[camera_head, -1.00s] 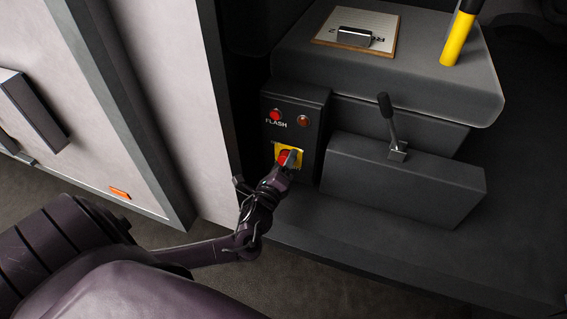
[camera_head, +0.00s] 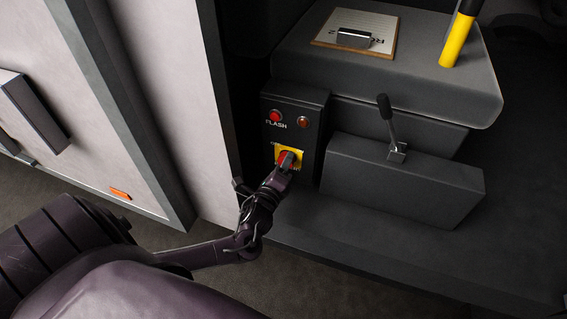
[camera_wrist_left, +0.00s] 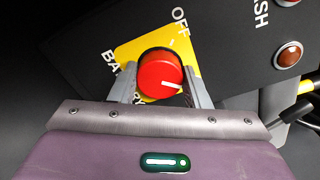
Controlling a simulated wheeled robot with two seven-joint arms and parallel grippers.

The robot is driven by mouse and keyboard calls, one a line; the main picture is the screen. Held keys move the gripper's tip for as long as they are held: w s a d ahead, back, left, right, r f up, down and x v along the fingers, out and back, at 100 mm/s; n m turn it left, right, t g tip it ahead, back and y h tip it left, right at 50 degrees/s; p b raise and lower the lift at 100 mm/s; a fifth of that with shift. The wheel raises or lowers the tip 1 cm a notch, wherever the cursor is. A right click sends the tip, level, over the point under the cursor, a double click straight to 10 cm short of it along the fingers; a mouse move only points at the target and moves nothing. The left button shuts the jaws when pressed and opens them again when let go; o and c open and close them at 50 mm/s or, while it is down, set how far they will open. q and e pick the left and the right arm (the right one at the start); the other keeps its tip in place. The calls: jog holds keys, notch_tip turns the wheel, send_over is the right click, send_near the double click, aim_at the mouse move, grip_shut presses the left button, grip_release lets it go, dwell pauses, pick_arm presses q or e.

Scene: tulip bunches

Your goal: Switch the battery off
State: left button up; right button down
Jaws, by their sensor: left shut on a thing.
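The battery switch is a round red knob (camera_wrist_left: 160,74) with a white pointer line, on a yellow plate (camera_wrist_left: 136,48) marked OFF and BATTERY in the left wrist view. The pointer line points to the right in that view, away from the OFF mark. My left gripper (camera_wrist_left: 160,88) has one finger on each side of the knob and is shut on it. In the head view the left gripper (camera_head: 286,164) covers part of the knob and of the yellow plate (camera_head: 297,153). My right gripper is not in view.
The dark control box (camera_head: 313,107) carries a red button (camera_head: 275,116) labelled FLASH and an orange lamp (camera_head: 303,122). To its right a lever (camera_head: 387,115) stands on a grey block. A clipboard (camera_head: 324,41) and a yellow-black post (camera_head: 459,38) are above.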

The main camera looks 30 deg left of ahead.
pick_arm(q)
jog(key=n+p, duration=0.3)
jog(key=n, duration=1.3)
jog(key=shift+f, duration=0.15)
jog(key=shift+n, duration=0.5)
jog(key=o, duration=1)
jog(key=v, duration=0.7)
jog(key=shift+s+d, duration=0.15)
jog(key=shift+s, duration=0.25)
